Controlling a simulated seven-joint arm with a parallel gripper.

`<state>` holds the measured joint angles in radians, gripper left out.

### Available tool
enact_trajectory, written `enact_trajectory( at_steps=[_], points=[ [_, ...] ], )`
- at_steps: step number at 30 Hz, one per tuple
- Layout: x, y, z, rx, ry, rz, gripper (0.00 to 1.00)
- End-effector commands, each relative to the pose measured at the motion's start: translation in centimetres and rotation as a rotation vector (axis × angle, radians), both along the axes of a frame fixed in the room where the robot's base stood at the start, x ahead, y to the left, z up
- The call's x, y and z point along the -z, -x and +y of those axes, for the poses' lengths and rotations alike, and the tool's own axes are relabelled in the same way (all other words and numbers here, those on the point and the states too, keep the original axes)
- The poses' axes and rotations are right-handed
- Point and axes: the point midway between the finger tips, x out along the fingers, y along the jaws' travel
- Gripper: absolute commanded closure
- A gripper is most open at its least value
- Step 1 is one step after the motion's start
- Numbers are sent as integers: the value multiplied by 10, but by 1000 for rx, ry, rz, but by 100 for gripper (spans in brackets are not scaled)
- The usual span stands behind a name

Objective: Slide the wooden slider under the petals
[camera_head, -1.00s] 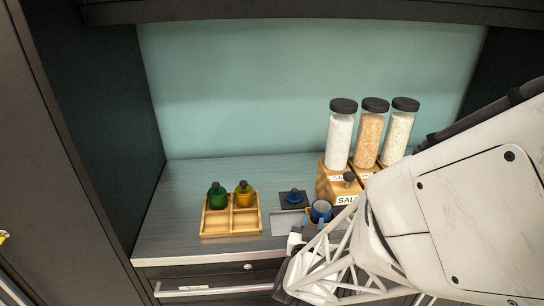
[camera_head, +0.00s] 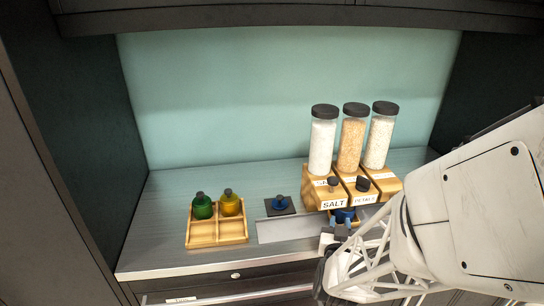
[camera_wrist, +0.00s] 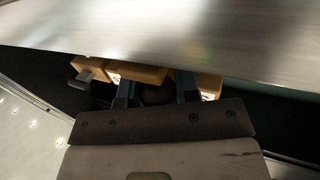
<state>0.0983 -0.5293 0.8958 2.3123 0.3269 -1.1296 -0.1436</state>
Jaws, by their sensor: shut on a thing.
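The petals dispenser (camera_head: 352,146) is the middle clear jar with a black lid, on a wooden base labelled PETALS (camera_head: 365,199).
The salt jar (camera_head: 322,140) and a third jar (camera_head: 380,135) flank the petals. A wooden divided tray (camera_head: 217,238) with a green bottle (camera_head: 202,207) and yellow bottle (camera_head: 229,204) stands left. A blue knobbed piece (camera_head: 280,203) lies on a dark square. A grey strip (camera_head: 285,229) is bare.

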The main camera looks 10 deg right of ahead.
Motion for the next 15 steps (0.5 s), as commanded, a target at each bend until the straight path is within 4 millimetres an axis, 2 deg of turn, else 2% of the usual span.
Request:
enact_trajectory(
  at_steps=[6,15],
  points=[
    [1,0,-22,3,-1,2,100],
    [1,0,-36,1,0,1,100]
  ],
)
